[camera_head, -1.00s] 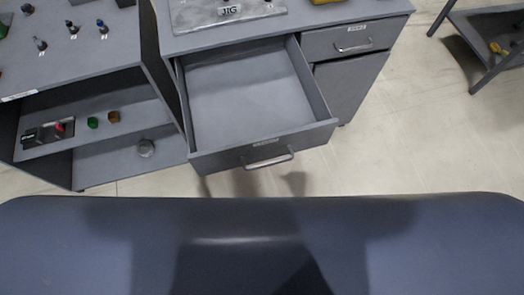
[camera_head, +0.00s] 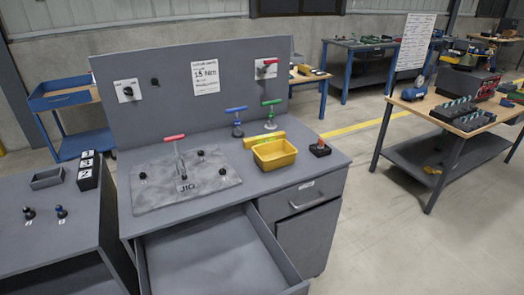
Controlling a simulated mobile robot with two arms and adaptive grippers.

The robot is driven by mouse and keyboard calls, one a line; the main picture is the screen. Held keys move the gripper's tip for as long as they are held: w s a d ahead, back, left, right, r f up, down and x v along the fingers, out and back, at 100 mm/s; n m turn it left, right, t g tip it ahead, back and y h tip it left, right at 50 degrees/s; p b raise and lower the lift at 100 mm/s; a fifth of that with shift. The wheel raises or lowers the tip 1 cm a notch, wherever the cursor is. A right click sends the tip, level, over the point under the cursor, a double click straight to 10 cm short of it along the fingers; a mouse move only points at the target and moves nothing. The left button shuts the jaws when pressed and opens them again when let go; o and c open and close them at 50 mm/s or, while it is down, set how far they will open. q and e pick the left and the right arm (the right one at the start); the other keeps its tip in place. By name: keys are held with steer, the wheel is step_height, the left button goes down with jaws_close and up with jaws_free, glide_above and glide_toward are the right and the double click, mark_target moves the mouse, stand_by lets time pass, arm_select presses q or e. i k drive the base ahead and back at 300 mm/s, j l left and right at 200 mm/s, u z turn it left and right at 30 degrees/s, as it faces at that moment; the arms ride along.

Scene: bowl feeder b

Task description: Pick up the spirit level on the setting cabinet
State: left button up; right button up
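The setting cabinet (camera_head: 335,160) stands in the middle, with a grey back panel and an open, empty-looking drawer (camera_head: 215,262) at its front. A yellow bar that looks like the spirit level (camera_head: 262,137) lies on the cabinet top, just behind a yellow bin (camera_head: 274,154). The bin hides part of its lower front side. Neither of my grippers is in view.
A grey jig plate (camera_head: 150,200) with a red T-handle (camera_head: 173,138) lies left of the bin. Blue (camera_head: 236,110) and green (camera_head: 271,102) T-handled tools stand behind the bar. A small dark box with a red knob (camera_head: 320,148) is at right. A lower cabinet (camera_head: 80,225) adjoins at left.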

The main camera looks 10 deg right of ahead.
mark_target(248, 142)
steer(key=l+z, duration=0.2)
steer(key=i+l+z, duration=0.15)
steer(key=l, duration=0.25)
steer(key=i+l+z, duration=0.2)
steer(key=l, duration=0.15)
steer(key=i+l+z, duration=0.7)
steer(key=i+l, duration=0.2)
steer(key=i+l+z, duration=0.35)
steer(key=i, duration=0.15)
steer(key=i+u, duration=0.4)
steer(key=i+l+u, duration=0.2)
steer(key=i+u, duration=0.2)
steer(key=i+l+u, duration=0.4)
steer(key=i+u, duration=0.1)
steer(key=u, duration=0.3)
steer(key=i+l+u, duration=0.1)
steer(key=u, duration=0.3)
steer(key=l+u, duration=0.15)
steer(key=u, duration=0.25)
steer(key=i+l+u, duration=0.15)
steer(key=u, duration=0.25)
steer(key=l+u, duration=0.15)
steer(key=u, duration=0.25)
